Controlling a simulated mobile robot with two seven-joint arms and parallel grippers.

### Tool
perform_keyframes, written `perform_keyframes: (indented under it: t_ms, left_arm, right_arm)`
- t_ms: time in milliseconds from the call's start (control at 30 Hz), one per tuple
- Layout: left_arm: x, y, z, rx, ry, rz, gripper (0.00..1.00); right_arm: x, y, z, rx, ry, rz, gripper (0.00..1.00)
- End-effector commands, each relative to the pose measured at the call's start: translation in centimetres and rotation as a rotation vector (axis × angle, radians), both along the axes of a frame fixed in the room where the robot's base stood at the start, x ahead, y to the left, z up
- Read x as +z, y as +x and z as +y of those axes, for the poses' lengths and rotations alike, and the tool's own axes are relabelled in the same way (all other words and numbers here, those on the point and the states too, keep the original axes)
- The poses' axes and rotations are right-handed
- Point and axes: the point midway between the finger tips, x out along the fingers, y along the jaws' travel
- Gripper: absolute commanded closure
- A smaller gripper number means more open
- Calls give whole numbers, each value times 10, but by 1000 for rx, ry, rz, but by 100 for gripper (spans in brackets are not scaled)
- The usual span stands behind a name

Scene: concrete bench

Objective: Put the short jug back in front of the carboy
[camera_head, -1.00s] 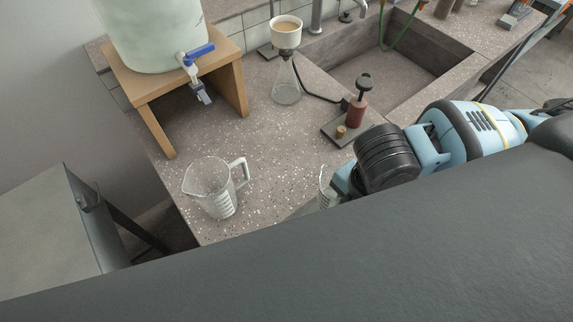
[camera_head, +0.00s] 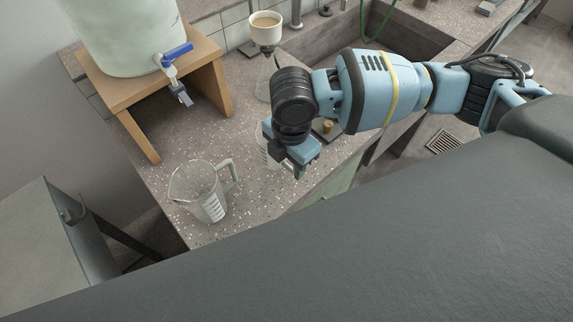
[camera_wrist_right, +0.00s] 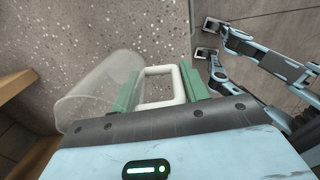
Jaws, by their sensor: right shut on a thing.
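The carboy (camera_head: 125,35) is a pale, translucent vessel with a blue-handled tap, standing on a wooden stand (camera_head: 155,82) at the upper left. My right gripper (camera_wrist_right: 162,85) is shut on the light handle of a clear jug (camera_wrist_right: 95,95), its green fingers on either side of the handle loop. In the head view this jug (camera_head: 264,150) is partly hidden by my wrist; whether it touches the bench I cannot tell. I take it to be the short jug. Another clear measuring jug (camera_head: 200,190) stands upright at the bench's front left. My left gripper does not show.
A flask with a white funnel (camera_head: 266,30) stands behind my right wrist. The sink (camera_head: 330,45) lies behind my right arm. The speckled bench (camera_head: 180,135) is clear between the wooden stand and the standing jug.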

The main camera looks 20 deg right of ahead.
Motion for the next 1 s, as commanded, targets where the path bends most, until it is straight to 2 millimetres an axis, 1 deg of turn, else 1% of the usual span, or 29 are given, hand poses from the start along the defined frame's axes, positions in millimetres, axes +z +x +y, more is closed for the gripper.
perform_keyframes:
  t_ms: [167, 300, 400, 767, 800, 967, 1000]
  left_arm:
    - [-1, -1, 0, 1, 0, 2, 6]
    - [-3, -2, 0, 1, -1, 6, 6]
    - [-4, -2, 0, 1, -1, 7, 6]
    - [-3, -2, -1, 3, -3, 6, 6]
    - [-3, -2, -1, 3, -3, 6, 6]
    - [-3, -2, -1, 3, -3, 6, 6]
    - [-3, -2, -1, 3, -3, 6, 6]
  right_arm:
    - [-1, 10, 4, 0, -1, -1, 88]
    - [-24, 7, 3, 1, -2, 2, 88]
    - [-34, 8, 3, 1, -1, 0, 88]
    - [-37, 8, 3, 0, 0, -2, 88]
    - [-38, 8, 3, 1, 0, -2, 54]
    - [-38, 8, 3, 1, 0, -2, 33]
    - [-38, 8, 3, 1, 0, -2, 33]
